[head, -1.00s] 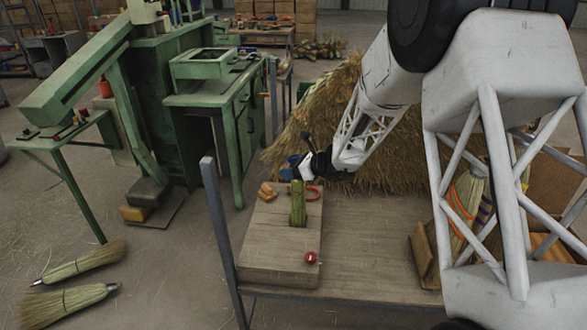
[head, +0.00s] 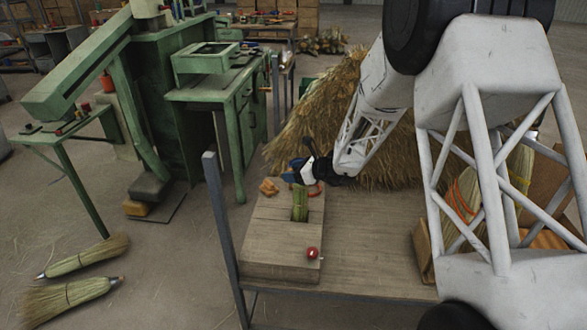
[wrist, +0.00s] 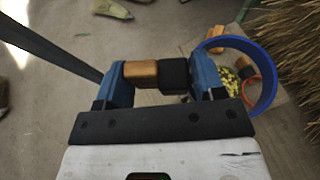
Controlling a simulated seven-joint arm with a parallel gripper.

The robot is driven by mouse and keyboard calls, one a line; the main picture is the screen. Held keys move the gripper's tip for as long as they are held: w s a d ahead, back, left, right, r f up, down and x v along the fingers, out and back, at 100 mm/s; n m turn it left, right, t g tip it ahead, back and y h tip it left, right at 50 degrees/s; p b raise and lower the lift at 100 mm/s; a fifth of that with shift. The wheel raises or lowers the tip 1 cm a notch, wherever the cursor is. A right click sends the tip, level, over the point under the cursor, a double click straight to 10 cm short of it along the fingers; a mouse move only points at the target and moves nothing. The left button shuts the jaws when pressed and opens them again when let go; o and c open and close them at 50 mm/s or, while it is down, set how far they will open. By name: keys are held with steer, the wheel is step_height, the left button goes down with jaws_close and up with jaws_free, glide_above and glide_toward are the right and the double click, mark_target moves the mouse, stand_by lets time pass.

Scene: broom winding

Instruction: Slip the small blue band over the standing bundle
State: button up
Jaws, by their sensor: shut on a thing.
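My gripper (head: 300,172) is shut on the blue band and is close to the top of the standing bundle (head: 299,206). In the wrist view, the blue band (wrist: 272,84) hangs at the right finger of my gripper (wrist: 158,74). The bundle's yellow-green cut top (wrist: 229,82) shows through the band's opening, partly behind the right finger. I cannot tell whether the band is around the bundle or only above it. The bundle stands upright on a wooden block (head: 278,245). In the head view the band is mostly hidden by my gripper.
An orange-red ring (head: 318,188) lies beside the bundle. A small wooden piece (head: 268,187) and a red ball (head: 312,253) rest on the block. A straw heap (head: 325,120) stands behind, and a grey post (head: 219,225) rises at the left. The front table surface (head: 365,260) is clear.

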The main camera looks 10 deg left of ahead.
mark_target(294, 227)
steer(key=shift+w+f, duration=0.1)
steer(key=shift+f, duration=11.5)
steer(key=shift+c, duration=0.3)
steer(key=shift+f, duration=0.1)
steer(key=o, duration=1)
steer(key=shift+w+d+r, duration=0.1)
steer(key=shift+r, duration=0.1)
steer(key=shift+o, duration=0.5)
steer(key=shift+d+r, duration=0.4)
steer(key=shift+d, duration=0.3)
steer(key=v, duration=0.5)
steer(key=shift+s+f, duration=0.15)
steer(key=shift+s, duration=0.15)
steer(key=shift+s+d, duration=0.35)
steer(key=shift+d, duration=0.15)
